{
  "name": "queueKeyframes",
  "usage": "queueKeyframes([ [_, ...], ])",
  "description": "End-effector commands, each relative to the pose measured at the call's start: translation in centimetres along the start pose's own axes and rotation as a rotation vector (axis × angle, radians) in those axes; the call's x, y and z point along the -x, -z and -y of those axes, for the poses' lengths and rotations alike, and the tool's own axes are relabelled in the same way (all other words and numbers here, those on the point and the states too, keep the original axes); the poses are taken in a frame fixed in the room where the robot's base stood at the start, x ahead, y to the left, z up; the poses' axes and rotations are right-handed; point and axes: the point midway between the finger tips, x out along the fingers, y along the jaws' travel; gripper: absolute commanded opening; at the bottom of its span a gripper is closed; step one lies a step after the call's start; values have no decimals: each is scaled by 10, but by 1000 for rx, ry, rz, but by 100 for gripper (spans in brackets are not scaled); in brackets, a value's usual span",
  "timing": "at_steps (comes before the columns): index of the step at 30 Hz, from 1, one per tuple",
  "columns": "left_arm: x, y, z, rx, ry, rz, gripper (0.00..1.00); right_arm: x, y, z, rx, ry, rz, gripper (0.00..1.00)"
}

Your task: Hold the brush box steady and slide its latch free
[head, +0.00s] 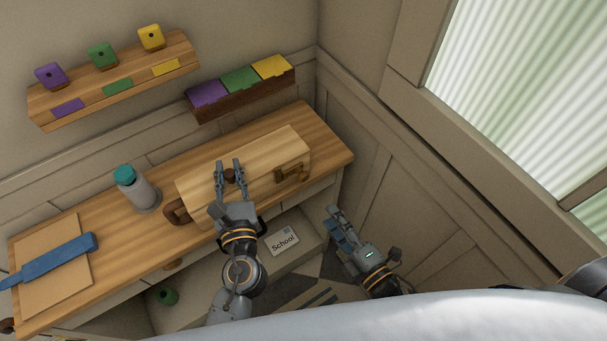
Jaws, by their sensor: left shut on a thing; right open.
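The brush box (265,151) is a long pale wooden box lying on the wooden desk. A dark round knob (230,176) sits on it, and a brown handle (177,213) is at its left end. The latch (292,173) is a brass-brown piece on the front right of the box. My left gripper (229,168) is shut on the knob, its fingers on either side. My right gripper (335,224) is open and empty, below and right of the latch, in front of the desk and apart from the box.
A grey bottle with a teal cap (137,190) stands left of the box. A blue strip (50,260) lies over a brown board on the desk's left end. The desk's right end (325,148) is clear. A wall shelf (120,82) and colored bins (240,92) hang behind.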

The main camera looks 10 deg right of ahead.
Motion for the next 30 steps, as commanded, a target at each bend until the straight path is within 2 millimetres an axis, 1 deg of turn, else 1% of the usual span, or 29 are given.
queueKeyframes([
  [1,0,0,0,-1,0,-1,0,1,3,-13,36,-27,-12,45],
  [3,0,0,0,-1,0,-1,0,1,6,-26,74,-54,-23,45],
  [6,0,0,0,-1,0,-1,0,-2,9,-35,102,-73,-31,45],
  [8,0,0,0,-1,0,-1,0,-8,10,-36,106,-76,-33,45],
  [11,0,0,0,-1,0,-1,0,-23,10,-38,105,-79,-33,45],
  [18,0,0,0,-1,0,-1,0,-72,12,-42,104,-79,-33,45],
  [21,0,0,0,-1,0,-1,0,-90,12,-43,103,-77,-32,45],
  [24,0,0,0,-1,0,-1,0,-104,13,-43,101,-75,-31,45],
  [27,0,0,0,-1,0,-1,0,-113,13,-43,101,-75,-31,45],
  [30,0,0,0,-1,0,-1,0,-118,13,-43,101,-74,-31,45],
])
